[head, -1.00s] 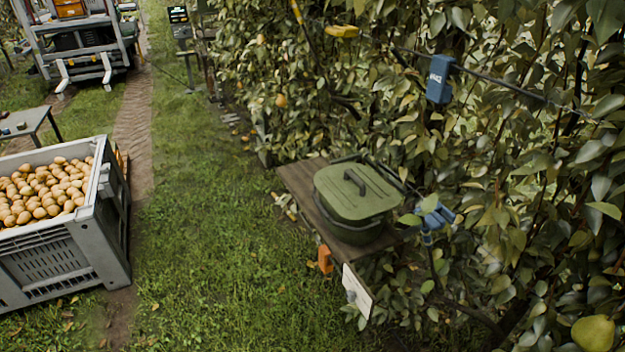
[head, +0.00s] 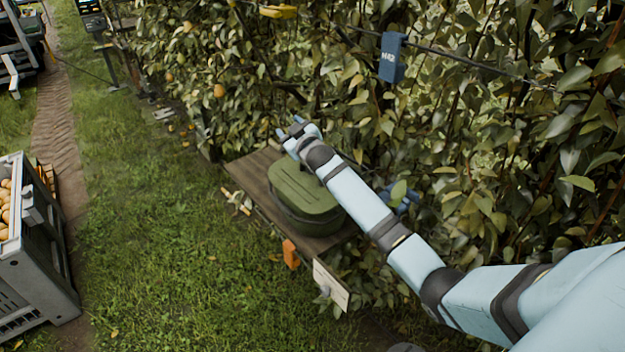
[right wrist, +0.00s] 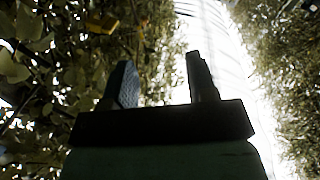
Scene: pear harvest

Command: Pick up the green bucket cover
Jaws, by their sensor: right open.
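The green bucket cover (head: 297,187) lies on top of the dark green bucket (head: 312,224), which stands on a wooden shelf beside the hedge. My right arm reaches in from the lower right and passes across the cover's right side, hiding part of it and its handle. My right gripper (head: 288,127) is beyond the cover's far edge, near the leaves, and apart from the cover. In the right wrist view its two fingers (right wrist: 160,85) are spread with nothing between them. My left gripper is out of view.
The wooden shelf (head: 252,168) has a white card (head: 330,285) and an orange item (head: 290,254) at its front. A blue tag (head: 391,58) hangs on a wire above. A grey crate (head: 38,255) of pears stands at left.

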